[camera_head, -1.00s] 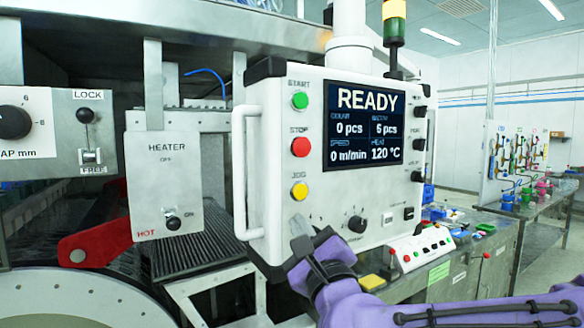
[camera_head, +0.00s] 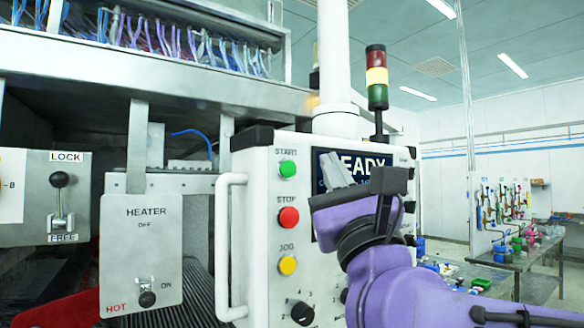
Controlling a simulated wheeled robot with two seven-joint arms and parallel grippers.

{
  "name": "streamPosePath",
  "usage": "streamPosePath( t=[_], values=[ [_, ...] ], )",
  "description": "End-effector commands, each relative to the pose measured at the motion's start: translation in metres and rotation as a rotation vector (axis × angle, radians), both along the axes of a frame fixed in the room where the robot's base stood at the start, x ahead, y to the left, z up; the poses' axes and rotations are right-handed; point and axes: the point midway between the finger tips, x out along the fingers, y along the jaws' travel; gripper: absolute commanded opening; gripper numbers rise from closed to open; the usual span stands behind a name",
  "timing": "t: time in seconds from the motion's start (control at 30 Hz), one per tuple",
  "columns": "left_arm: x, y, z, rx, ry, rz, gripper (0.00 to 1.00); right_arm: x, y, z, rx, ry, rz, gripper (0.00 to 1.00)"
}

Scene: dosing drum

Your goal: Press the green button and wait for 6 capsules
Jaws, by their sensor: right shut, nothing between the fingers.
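The green START button (camera_head: 287,169) is at the top of the button column on the white control panel (camera_head: 258,225). The red STOP button (camera_head: 288,217) and the yellow JOG button (camera_head: 287,265) are below it. My right gripper (camera_head: 342,172) is shut and empty, in front of the panel's screen (camera_head: 326,160), to the right of the green button and apart from it in the picture. The gripper and its purple arm hide most of the screen; part of the word READY shows. The count readings are hidden. No capsules can be made out. My left gripper is not in view.
A white handle (camera_head: 226,245) stands out at the panel's left edge. A HEATER box (camera_head: 141,255) marked HOT and a LOCK lever (camera_head: 60,205) are further left. A signal tower (camera_head: 377,90) rises behind the panel. Workbenches (camera_head: 510,258) stand at the far right.

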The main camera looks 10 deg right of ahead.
Motion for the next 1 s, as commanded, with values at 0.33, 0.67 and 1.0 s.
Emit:
streamPosePath(
  t=[0.33,0.67,1.0],
  values=[
    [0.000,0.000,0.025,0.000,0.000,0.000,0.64,0.048,0.017,0.002,-0.004,0.003,-0.003,0.00],
    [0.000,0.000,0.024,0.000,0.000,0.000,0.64,0.072,0.024,0.000,-0.001,0.001,-0.005,0.00],
    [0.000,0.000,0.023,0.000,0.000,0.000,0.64,0.072,0.025,0.000,-0.001,0.000,-0.004,0.00]
  ],
)
